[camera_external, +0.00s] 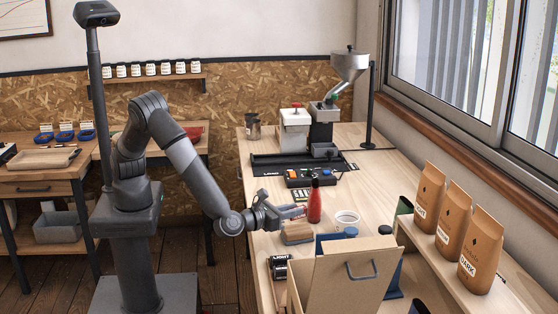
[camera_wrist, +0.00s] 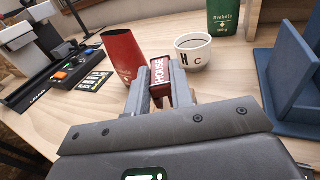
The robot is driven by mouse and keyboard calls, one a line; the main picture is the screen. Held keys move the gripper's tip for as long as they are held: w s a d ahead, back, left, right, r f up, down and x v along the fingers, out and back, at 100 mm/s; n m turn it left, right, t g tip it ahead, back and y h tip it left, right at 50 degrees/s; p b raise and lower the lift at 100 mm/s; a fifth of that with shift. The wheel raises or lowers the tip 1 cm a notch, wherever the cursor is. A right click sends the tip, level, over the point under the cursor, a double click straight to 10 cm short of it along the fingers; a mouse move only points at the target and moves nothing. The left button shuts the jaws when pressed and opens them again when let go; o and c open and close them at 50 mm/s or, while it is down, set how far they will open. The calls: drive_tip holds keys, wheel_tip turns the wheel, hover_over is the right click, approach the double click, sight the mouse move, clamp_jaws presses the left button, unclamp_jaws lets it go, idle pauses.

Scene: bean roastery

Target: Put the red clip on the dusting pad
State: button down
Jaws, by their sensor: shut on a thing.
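My gripper (camera_wrist: 160,85) is shut on a red clip (camera_wrist: 158,70) with a white "HOUSE" label, held upright between the two fingers. In the external view my gripper (camera_external: 296,212) is over the near left part of the wooden table, and the clip is too small to make out there. A tan block-like pad (camera_external: 297,233) lies on the table just below and in front of my gripper; I cannot tell for sure that it is the dusting pad. It does not show in the wrist view.
A red pouch (camera_external: 315,203) stands close beside my gripper. A white lettered cup (camera_external: 346,219) is to its right. A dark card with pale squares (camera_wrist: 95,81) lies left of the pouch. A tan box with a handle (camera_external: 345,275) and blue stands are in front; brown bags (camera_external: 428,200) line the right.

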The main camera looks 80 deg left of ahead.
sight(291, 230)
drive_tip(key=shift+f, duration=1.8)
drive_tip(key=shift+f, duration=0.1)
drive_tip(key=c, duration=1.3)
unclamp_jaws()
drive_tip(key=shift+o, duration=0.2)
